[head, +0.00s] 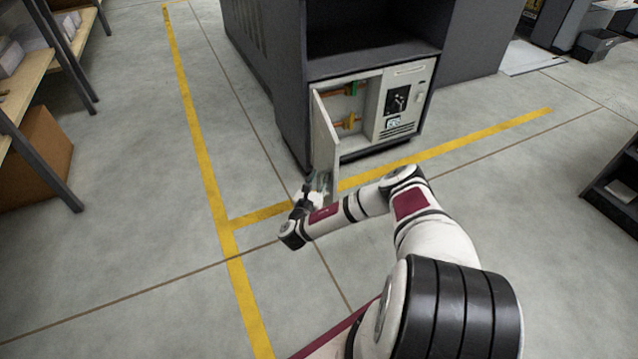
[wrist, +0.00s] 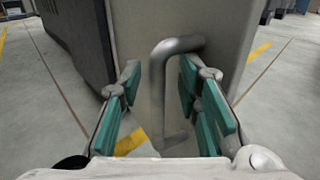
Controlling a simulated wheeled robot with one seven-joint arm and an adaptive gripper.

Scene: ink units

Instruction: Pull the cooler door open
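The pale grey cooler door (head: 324,138) stands swung open at the left side of the cooler unit (head: 402,105), in the lower bay of a dark cabinet. In the wrist view the door panel (wrist: 140,25) fills the upper middle, with a bent metal bar handle (wrist: 157,90) on it. My gripper (head: 318,190) is at the lower part of the door in the head view. In the wrist view my gripper's teal finger pads (wrist: 165,108) are apart, on either side of the handle, with gaps visible. The head view does not show the handle clearly.
The dark cabinet (head: 268,70) stands behind the door. Inside the cooler bay are orange pipes with a green and a yellow fitting (head: 350,122). Shelving and a cardboard box (head: 35,160) stand at left. Floor around the door is clear, with yellow lines (head: 205,170).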

